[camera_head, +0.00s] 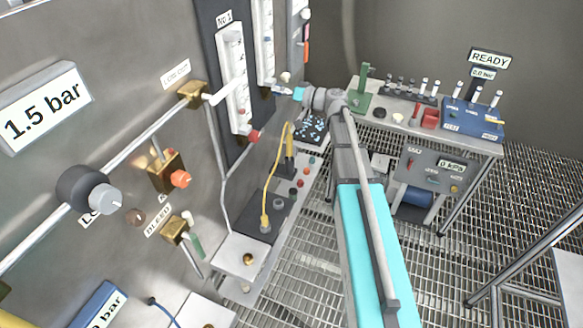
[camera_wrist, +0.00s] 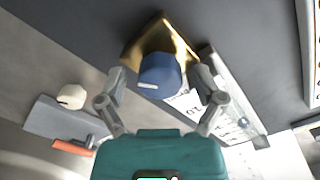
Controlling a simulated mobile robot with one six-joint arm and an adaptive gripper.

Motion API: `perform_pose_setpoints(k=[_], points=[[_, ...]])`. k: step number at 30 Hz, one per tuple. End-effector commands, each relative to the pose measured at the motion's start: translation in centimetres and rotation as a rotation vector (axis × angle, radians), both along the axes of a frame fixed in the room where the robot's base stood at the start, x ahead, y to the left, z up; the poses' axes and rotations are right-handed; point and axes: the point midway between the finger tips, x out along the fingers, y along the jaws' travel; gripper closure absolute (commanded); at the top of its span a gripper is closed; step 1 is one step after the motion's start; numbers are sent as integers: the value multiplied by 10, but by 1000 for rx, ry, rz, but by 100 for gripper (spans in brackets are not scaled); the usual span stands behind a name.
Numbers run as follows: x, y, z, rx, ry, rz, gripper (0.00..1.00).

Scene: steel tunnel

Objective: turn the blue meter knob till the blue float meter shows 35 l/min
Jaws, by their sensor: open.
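The blue knob (camera_wrist: 158,76) sits on a brass valve body (camera_wrist: 170,38) in the wrist view, with a white mark on its face. My gripper (camera_wrist: 160,92) is open, one finger on each side of the knob; gaps show between the fingers and the knob. Beside the brass body is a clear meter block with a printed scale (camera_wrist: 233,100), too blurred to read. In the head view my gripper (camera_head: 287,91) is at the wall below the second float meter (camera_head: 266,38).
The No 1 float meter (camera_head: 232,75) with a red knob (camera_head: 253,136) is on the wall to the left. A cream knob (camera_wrist: 71,96) and a red-orange part (camera_wrist: 72,147) show left in the wrist view. A bench (camera_head: 410,125) with instruments stands beyond my arm.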

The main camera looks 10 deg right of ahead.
Motion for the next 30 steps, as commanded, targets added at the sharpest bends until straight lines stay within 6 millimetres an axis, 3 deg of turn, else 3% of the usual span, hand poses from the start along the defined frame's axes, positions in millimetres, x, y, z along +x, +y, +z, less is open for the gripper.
perform_pose_setpoints(k=[30], points=[[0,0,0,-378,-519,0,13]])
